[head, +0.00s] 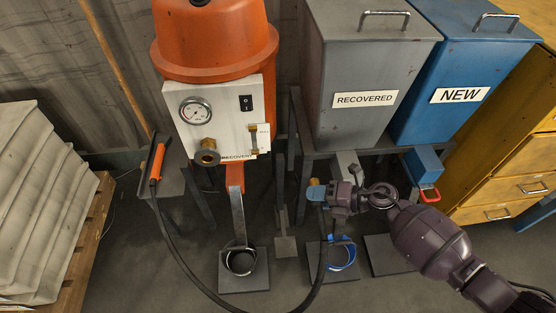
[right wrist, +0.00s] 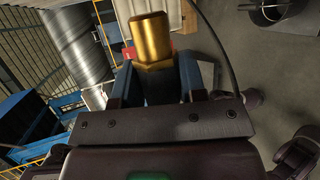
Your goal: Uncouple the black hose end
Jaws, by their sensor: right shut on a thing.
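The black hose (head: 176,248) runs from an orange-handled wand (head: 157,162) on a small stand, loops low over the floor and rises to my right gripper (head: 316,193). My right gripper is shut on the brass hose end (head: 314,182), in front of the grey hopper marked RECOVERED. In the right wrist view the brass hose end (right wrist: 151,40) stands out between the blue fingers; I see nothing joined to its visible tip. The orange machine (head: 214,45) has a brass port (head: 207,153) on its white panel, with nothing attached. My left gripper is out of view.
The grey RECOVERED hopper (head: 365,60) and the blue NEW hopper (head: 465,75) stand on a frame at the back. A dark bucket (head: 241,261) and a blue-banded bucket (head: 343,254) sit on floor plates. Yellow drawers (head: 510,190) stand right, stacked sacks (head: 40,200) left.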

